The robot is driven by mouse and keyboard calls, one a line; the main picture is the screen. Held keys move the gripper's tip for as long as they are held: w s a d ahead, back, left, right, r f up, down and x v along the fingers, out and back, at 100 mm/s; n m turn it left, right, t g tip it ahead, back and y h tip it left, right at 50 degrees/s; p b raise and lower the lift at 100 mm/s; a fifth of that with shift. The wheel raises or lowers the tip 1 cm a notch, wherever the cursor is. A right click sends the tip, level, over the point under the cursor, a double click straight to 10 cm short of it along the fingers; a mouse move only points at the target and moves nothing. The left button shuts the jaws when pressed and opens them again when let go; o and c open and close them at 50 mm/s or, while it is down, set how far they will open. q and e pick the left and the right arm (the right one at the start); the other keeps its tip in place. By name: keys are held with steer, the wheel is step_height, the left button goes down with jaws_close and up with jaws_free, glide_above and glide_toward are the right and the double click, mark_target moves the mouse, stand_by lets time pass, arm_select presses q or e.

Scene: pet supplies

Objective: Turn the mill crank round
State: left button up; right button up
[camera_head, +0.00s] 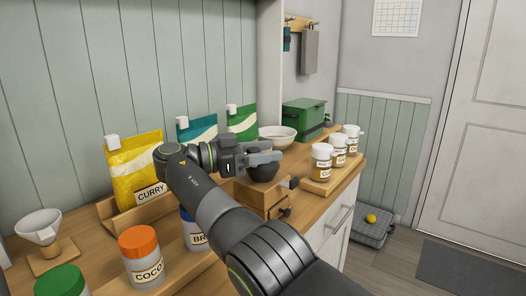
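The mill (262,196) is a small wooden box with a dark bowl-shaped top (263,172) and a drawer at its front. It stands on the wooden counter near the middle of the view. A dark knob (294,182) sticks out at its right side; it looks like the crank's handle, but most of the crank is hidden or hard to make out. My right gripper (270,155) is just above the dark top, pointing right. Its two grey fingers look apart, with nothing seen between them. My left gripper is not in view.
Curry (135,170) and other pouches stand behind my arm. Jars with an orange lid (138,242) and a green lid stand in front. A white bowl (277,136), a green box (303,118) and several white-lidded jars (322,160) stand beyond the mill. A funnel stands left.

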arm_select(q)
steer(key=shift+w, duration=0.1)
arm_select(e)
steer(key=shift+a, duration=0.1)
steer(key=shift+r, duration=0.25)
arm_select(q)
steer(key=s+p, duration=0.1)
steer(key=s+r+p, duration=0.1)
steer(key=p, duration=0.1)
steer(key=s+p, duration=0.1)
steer(key=p, duration=0.1)
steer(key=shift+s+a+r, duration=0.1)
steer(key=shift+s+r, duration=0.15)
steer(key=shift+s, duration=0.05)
arm_select(e)
step_height(320, 180, up, 10)
steer(key=shift+f, duration=0.25)
